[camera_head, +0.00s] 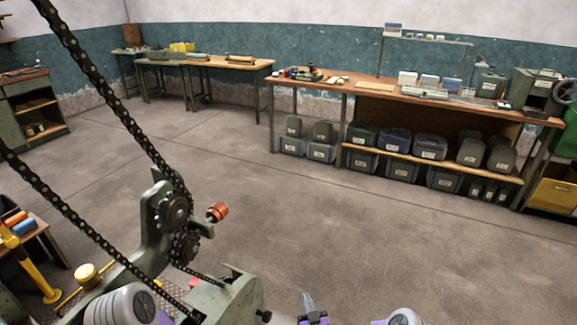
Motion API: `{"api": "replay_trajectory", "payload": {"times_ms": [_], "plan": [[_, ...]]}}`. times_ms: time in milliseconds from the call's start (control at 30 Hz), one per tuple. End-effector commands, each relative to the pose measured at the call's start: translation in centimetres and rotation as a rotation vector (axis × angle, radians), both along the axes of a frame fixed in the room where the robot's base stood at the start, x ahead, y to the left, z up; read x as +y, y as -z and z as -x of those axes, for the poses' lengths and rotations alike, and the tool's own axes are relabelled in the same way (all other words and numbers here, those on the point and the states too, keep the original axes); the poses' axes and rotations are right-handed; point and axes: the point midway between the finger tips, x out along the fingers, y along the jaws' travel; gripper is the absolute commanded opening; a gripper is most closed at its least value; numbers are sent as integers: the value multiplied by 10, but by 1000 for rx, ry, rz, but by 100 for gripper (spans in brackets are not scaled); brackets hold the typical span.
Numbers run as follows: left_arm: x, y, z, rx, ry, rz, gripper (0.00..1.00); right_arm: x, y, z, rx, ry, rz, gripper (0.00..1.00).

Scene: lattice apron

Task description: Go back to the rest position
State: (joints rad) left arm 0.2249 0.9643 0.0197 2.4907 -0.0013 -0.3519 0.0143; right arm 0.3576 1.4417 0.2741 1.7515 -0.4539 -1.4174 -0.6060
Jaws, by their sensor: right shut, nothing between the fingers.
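My right gripper (308,303) shows at the bottom edge of the head view, right of the middle. Its narrow grey fingertips point up and away, and they are shut with nothing between them. Most of its purple and dark body is cut off by the frame edge. A white rounded part of my right arm shows just right of it. A white rounded part of my left arm shows at the bottom left, in front of the green machine; my left gripper is not visible.
A green machine (152,215) with black chains (104,88) and an orange knob (217,211) stands close at the left. A long workbench (345,87) with grey bins below lines the back right. Another wooden table (232,63) stands farther back. The concrete floor between is clear.

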Motion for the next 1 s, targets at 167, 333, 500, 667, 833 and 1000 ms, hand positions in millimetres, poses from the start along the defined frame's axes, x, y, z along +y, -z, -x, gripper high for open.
{"api": "replay_trajectory", "payload": {"times_ms": [167,333,500,667,833,1000], "plan": [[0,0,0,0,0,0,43,8,18,20,179,-71,-32,0],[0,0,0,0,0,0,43,11,54,87,593,-148,-109,0],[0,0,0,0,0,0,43,-2,75,187,1047,-120,-197,0],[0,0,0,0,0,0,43,-16,72,268,1365,-38,-269,0],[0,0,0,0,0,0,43,-23,63,315,1537,27,-312,0],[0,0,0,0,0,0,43,-24,61,322,1566,40,-320,0]]}}
